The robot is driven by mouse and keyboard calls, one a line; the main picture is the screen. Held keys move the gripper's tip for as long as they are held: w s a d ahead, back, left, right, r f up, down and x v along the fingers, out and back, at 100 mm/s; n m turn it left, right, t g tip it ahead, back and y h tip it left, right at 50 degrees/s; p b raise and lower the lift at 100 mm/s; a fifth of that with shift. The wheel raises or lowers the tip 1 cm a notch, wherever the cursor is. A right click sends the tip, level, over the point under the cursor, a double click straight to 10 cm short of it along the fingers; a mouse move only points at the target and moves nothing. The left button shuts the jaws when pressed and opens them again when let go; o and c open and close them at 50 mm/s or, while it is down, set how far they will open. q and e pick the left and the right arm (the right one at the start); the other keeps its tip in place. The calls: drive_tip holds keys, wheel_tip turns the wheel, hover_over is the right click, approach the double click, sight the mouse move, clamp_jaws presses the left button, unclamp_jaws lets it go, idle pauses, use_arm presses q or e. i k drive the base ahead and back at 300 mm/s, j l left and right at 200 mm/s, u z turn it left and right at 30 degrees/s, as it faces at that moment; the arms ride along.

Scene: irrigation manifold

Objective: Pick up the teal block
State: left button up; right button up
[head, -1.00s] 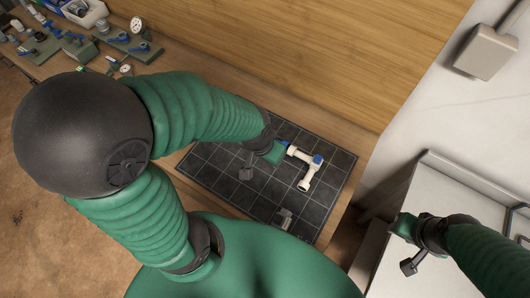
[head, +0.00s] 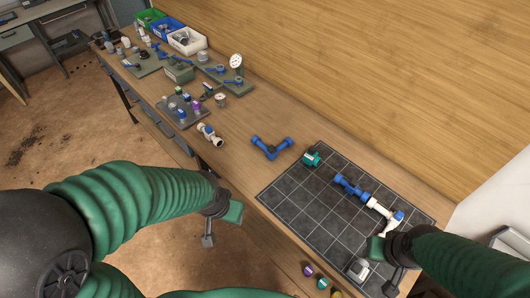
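A teal block (head: 311,159) with a pale face sits at the far left corner of the dark grid mat (head: 290,205). My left gripper (head: 222,227) is open and empty, out over the near bench edge, to the left of the mat and well apart from the block. My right gripper (head: 382,268) has its fingers spread at the mat's near right corner, also well away from the block. Nothing shows between its fingers.
On the mat are a blue and white pipe assembly (head: 350,186) and a small grey-white piece (head: 358,270). A blue elbow pipe (head: 270,148) and a white fitting (head: 210,135) lie left of the mat. Bins (head: 187,40) and valve parts stand farther back.

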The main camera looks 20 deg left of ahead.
sight(310, 157)
drive_tip(key=i+j+z, duration=0.4)
drive_tip(key=j, duration=0.25)
drive_tip(key=i+j+z, duration=0.2)
drive_tip(key=j, duration=0.15)
drive_tip(key=j+z, duration=0.2)
drive_tip(key=j, duration=0.15)
drive_tip(key=i+j+z, duration=0.15)
drive_tip(key=j, duration=0.25)
